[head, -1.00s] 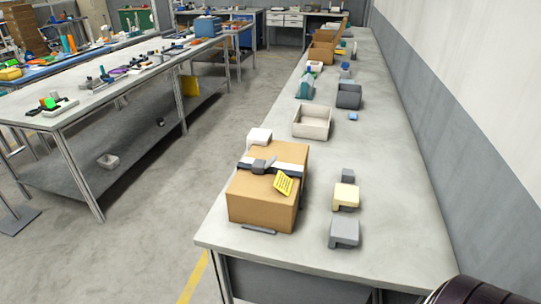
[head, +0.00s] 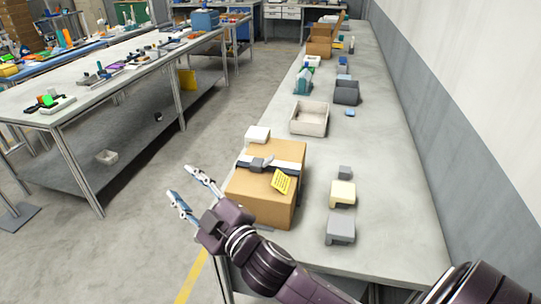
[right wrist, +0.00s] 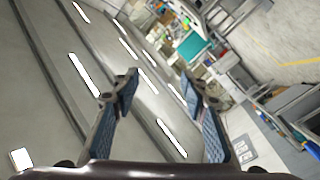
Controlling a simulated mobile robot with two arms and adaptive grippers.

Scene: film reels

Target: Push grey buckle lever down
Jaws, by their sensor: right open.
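The grey buckle lever (head: 257,164) sits on a dark and white strap (head: 284,162) across the top of a brown cardboard box (head: 259,207). It looks raised above the strap, but its exact angle is too small to tell. My right gripper (head: 179,181) is open and empty, left of the box over the floor beyond the bench edge, apart from the lever. The right wrist view shows its two blue-padded fingers (right wrist: 159,78) spread with nothing between them; box and lever are not visible there. My left gripper is not in view.
A yellow label (head: 281,181) hangs on the box. A white block (head: 257,134) stands behind it. Yellow (head: 342,193) and grey (head: 341,228) blocks stand to its right, and a pale open bin (head: 309,119) farther back. The bench right of the blocks is clear.

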